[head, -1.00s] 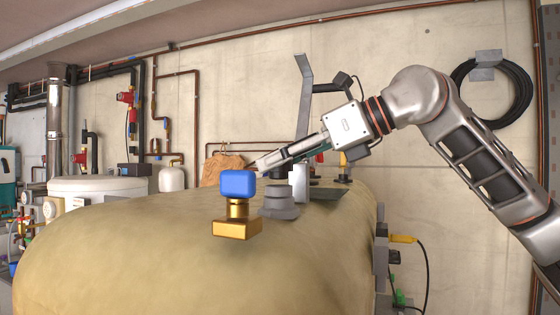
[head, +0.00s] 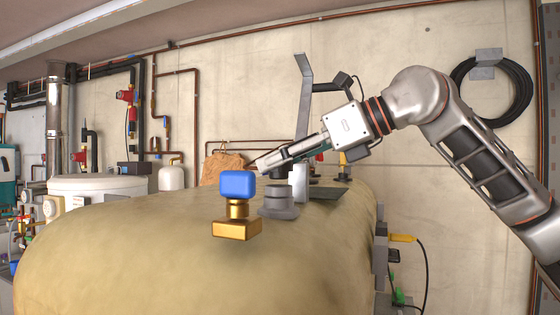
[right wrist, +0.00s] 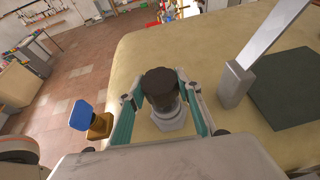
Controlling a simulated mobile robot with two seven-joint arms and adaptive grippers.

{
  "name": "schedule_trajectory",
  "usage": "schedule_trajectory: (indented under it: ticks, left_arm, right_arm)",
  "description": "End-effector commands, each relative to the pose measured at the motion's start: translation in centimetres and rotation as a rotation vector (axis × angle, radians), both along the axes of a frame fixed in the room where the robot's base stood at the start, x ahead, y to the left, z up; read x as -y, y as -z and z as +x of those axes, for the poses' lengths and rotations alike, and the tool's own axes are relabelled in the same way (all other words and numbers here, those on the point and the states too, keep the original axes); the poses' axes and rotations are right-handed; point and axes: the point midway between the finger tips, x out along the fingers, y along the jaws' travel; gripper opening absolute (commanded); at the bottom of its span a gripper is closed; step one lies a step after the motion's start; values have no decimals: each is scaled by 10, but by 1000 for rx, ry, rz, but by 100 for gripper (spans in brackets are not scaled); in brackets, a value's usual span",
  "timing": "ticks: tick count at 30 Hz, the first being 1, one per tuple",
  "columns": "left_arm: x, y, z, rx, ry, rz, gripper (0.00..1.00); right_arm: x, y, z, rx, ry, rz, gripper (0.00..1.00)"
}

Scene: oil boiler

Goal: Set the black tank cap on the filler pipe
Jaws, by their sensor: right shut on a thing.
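The black tank cap (right wrist: 160,84) is between the fingers of my right gripper (right wrist: 162,98) in the right wrist view. The gripper is shut on it. I cannot tell whether cap and pipe touch. My left gripper is not in view.
A brass fitting with a blue top (head: 238,186) stands on the tank close to the left of the pipe. A grey upright bracket (head: 302,183) and a dark flat plate (head: 326,194) are close on the right. The tank top in front is clear.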

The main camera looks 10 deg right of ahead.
Motion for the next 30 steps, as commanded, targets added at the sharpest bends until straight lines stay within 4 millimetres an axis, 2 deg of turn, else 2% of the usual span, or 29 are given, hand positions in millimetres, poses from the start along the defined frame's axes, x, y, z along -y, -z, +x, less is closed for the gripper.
schedule_trajectory:
  ticks: [29,30]
  left_arm:
    - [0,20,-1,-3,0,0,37]
    - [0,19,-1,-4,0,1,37]
  right_arm:
    - [0,26,0,0,0,0,14]
    - [0,25,0,0,0,0,44]
